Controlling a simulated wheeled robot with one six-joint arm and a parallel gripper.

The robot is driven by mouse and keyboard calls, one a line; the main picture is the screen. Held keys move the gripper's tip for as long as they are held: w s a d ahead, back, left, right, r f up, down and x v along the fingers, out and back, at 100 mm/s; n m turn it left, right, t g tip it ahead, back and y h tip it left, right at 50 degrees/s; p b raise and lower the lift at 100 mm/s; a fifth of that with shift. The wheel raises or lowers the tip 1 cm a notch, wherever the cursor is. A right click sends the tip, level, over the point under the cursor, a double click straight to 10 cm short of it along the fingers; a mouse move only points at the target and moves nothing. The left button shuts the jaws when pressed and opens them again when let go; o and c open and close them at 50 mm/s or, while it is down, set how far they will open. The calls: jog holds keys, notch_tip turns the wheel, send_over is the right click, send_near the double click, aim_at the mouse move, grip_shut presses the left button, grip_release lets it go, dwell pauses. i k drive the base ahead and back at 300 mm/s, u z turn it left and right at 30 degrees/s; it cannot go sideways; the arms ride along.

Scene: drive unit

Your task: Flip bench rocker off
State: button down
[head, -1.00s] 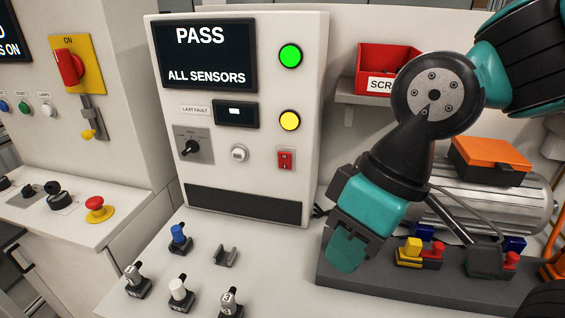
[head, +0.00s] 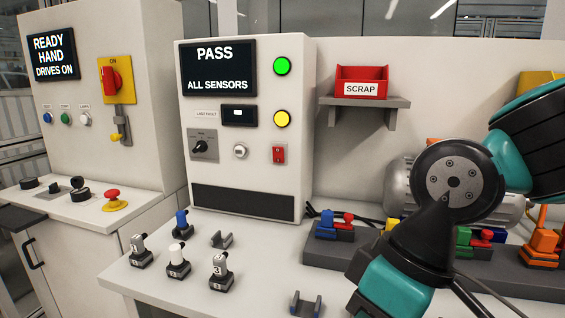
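The cabinet screen (head: 219,68) reads PASS, ALL SENSORS, and the green lamp (head: 282,66) is bright.
Sensors stand in holders (head: 178,262) on the bench before the cabinet. A red SCRAP bin (head: 361,80) sits on a shelf. A dark fixture rail (head: 330,256) lies right. Space before the rocker is clear.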

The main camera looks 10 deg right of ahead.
aim_at(278, 152)
jog(key=u, duration=1.9)
jog(key=i, duration=1.7)
jog(key=z, duration=2.9)
